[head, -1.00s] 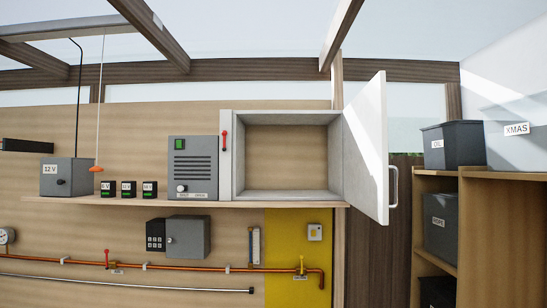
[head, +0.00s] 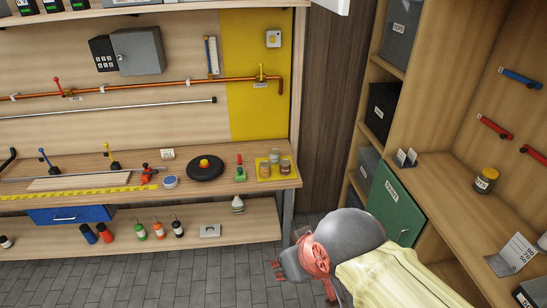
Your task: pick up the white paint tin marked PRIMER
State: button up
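I cannot make out any tin with a readable PRIMER label in the head view. Several small tins or jars stand on a yellow mat (head: 261,179) at the right end of the workbench, including a greyish one (head: 275,155) at the back and a brownish one (head: 264,170) in front. Their labels are too small to read. My gripper (head: 280,268) is low in the middle, in front of the bench end and apart from these tins. It is small and seen from behind, so its fingers are unclear.
The workbench (head: 110,160) holds a black disc (head: 205,167), clamps and a yellow rule. A lower shelf (head: 210,215) carries several bottles. Tiled floor is clear.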

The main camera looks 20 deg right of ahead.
aim_at(275, 153)
jog(key=i+l+z, duration=0.15)
jog(key=i+z, duration=0.6)
jog(key=i, duration=0.2)
jog(key=i+j+z, duration=0.2)
jog(key=i+z, duration=0.15)
jog(key=i, duration=0.1)
